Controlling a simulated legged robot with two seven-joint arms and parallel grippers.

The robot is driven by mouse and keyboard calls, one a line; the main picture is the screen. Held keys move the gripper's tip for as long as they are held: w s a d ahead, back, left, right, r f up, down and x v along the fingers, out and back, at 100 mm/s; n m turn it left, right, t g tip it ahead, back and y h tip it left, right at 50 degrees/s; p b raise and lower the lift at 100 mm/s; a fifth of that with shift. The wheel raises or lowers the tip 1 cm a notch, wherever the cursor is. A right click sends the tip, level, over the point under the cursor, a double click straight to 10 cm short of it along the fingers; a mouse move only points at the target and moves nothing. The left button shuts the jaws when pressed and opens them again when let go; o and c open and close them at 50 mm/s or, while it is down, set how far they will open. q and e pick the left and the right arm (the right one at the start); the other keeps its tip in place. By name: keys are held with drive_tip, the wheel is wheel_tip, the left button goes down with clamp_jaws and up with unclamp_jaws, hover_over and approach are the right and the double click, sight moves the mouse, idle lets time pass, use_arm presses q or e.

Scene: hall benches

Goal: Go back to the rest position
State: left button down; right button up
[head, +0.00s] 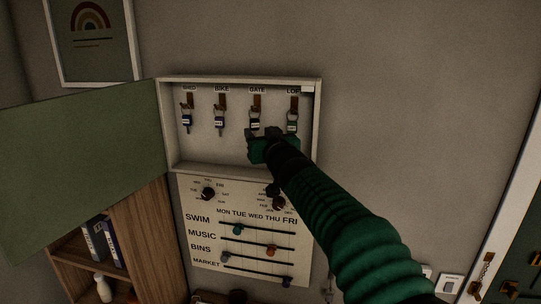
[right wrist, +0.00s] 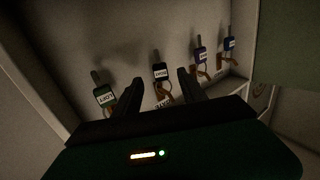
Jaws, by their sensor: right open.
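My right gripper (head: 262,134) is in front of the lower part of an open white key cabinet (head: 318,130), below the GATE and LOFT hooks. In the right wrist view its two fingers (right wrist: 158,82) are apart with nothing held. The gate key (head: 255,122) hangs on its hook and shows between the fingertips in the wrist view (right wrist: 160,72); whether they touch it I cannot tell. The loft key (head: 292,122), with a green tag, hangs beside it. The bike key (head: 219,120) and shed key (head: 186,117) hang further left. My left gripper is not in view.
The cabinet's green door (head: 80,155) stands open to the left. Below is a planner board (head: 205,255) with knobs and sliders, partly behind my right arm. A wooden shelf (head: 150,240) with binders stands lower left. The wall right of the cabinet is bare.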

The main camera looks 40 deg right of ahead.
drive_tip(key=b+v, duration=0.5)
drive_tip(key=v, duration=0.7)
drive_tip(key=a+f+n+g+y+b, duration=0.1)
drive_tip(key=a+f+g+b, duration=0.15)
drive_tip(key=f, duration=0.95)
drive_tip(key=a+f+g+y+b, duration=0.15)
drive_tip(key=a+f, duration=0.25)
drive_tip(key=f, duration=0.8)
drive_tip(key=a+f+n+g+y+b, duration=0.1)
drive_tip(key=a+f+g+b, duration=0.15)
drive_tip(key=f, duration=0.95)
drive_tip(key=s+a+f+g+b, duration=0.1)
drive_tip(key=s+a+f+g, duration=0.1)
drive_tip(key=s+f, duration=0.3)
drive_tip(key=s+a+f+n+g+y+b, duration=0.1)
drive_tip(key=s+f, duration=0.5)
drive_tip(key=f, duration=0.7)
drive_tip(key=s+a+f+n+g+y+b, duration=0.1)
drive_tip(key=s+a+f+g+b, duration=0.1)
drive_tip(key=s+a+f+g, duration=0.3)
wheel_tip(320, 180, down, 5)
drive_tip(key=shift+s+a+r, duration=0.15)
drive_tip(key=shift+s+a, duration=0.6)
drive_tip(key=shift+a, duration=0.2)
